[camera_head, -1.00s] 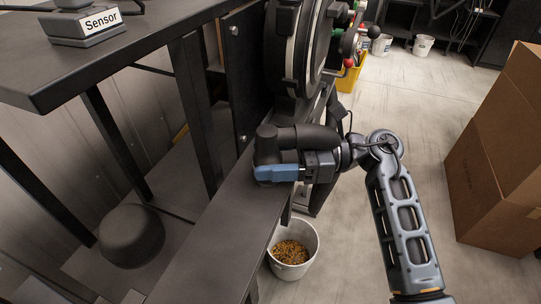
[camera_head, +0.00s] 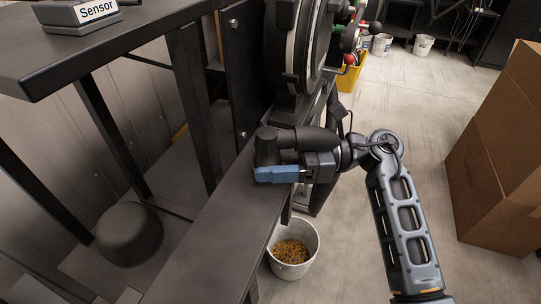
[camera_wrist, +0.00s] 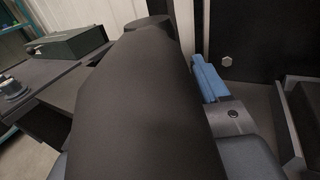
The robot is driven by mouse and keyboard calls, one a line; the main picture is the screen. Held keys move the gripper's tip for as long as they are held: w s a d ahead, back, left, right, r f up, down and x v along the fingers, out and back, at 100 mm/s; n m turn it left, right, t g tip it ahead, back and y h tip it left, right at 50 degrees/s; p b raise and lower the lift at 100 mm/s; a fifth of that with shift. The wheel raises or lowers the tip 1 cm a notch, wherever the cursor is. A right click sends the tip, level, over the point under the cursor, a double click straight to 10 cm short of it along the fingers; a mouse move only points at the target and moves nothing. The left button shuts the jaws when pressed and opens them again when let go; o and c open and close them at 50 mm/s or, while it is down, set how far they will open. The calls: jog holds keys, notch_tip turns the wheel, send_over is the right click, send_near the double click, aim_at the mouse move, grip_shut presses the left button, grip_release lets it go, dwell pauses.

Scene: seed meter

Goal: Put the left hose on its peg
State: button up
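A thick black elbow-shaped piece (camera_head: 310,136), which looks like the hose, lies along the top of my gripper (camera_head: 277,174) in the head view. Its rounded end turns down beside the blue fingertip, above the dark bench beam. In the wrist view the same black piece (camera_wrist: 140,95) fills the middle and hides much behind it. One blue finger (camera_wrist: 208,80) of my gripper shows along its right side. The other finger is hidden, so I cannot tell whether the fingers are closed on the piece. I cannot make out a peg in either view.
The dark beam (camera_head: 215,225) runs under my gripper, beside a black upright plate (camera_head: 247,75) and a large round housing (camera_head: 300,45). A white bucket of grain (camera_head: 292,262) stands below. A cardboard box (camera_head: 500,165) stands right; the floor between is clear.

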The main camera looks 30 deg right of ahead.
jog(key=o, duration=0.4)
jog(key=shift+d, duration=0.1)
jog(key=b+v, duration=0.1)
jog(key=v, duration=0.6)
jog(key=shift+s+d, duration=0.2)
jog(key=shift+d, duration=0.05)
dwell(0.3)
